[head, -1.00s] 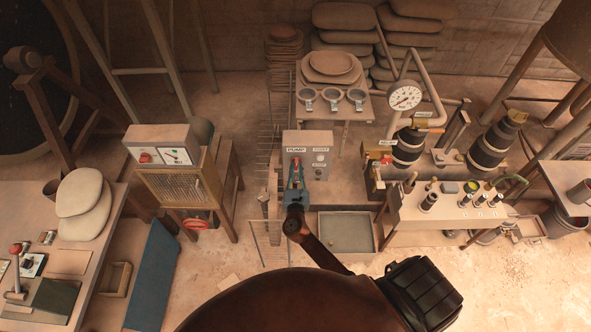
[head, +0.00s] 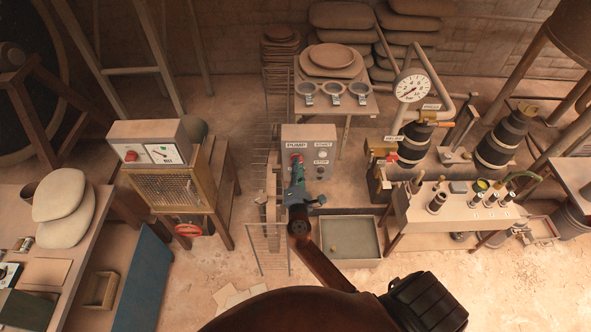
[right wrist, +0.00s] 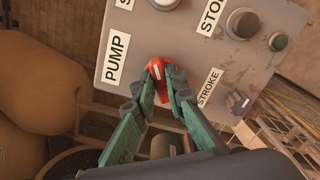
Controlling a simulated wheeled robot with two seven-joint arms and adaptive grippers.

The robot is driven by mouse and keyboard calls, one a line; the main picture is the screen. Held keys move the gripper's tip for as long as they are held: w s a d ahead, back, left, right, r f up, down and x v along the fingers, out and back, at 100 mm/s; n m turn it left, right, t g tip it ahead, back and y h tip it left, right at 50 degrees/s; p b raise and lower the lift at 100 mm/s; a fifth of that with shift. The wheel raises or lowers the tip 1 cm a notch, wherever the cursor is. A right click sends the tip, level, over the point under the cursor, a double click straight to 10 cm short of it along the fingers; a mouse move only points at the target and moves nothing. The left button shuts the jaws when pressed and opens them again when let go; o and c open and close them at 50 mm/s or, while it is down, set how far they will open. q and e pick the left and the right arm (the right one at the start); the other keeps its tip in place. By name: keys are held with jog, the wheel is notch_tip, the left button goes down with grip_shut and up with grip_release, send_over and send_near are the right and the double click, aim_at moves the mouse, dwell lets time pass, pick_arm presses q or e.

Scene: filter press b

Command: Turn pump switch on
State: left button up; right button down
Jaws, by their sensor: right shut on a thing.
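The pump switch is a red knob (head: 296,158) under the PUMP label on the grey control box (head: 322,137). In the right wrist view, the red knob (right wrist: 160,68) sits between the green fingers of my right gripper (right wrist: 161,75). They are shut on it, one on each side. In the head view, my right gripper (head: 297,172) reaches the front of the box from below and covers part of the knob. The knob's exact angle is hard to read behind the fingers. My left gripper does not show.
START and STOP buttons (right wrist: 242,23) and a STROKE knob (right wrist: 238,103) sit close beside the switch. A grey basin (head: 348,240) stands below right of the box.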

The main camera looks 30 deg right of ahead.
pick_arm(q)
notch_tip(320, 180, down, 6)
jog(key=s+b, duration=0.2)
jog(key=b, duration=0.3)
pick_arm(e)
jog(key=shift+f+m, duration=0.15)
jog(key=shift+m, duration=1.55)
jog(key=shift+f+m, duration=0.1)
jog(key=shift+m, duration=1.6)
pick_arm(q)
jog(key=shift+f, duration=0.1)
pick_arm(e)
jog(key=c, duration=2)
grip_release()
jog(key=shift+o, duration=0.2)
jog(key=shift+r, duration=0.1)
jog(key=v, duration=0.7)
jog(key=shift+s, duration=0.3)
jog(key=shift+a, duration=0.1)
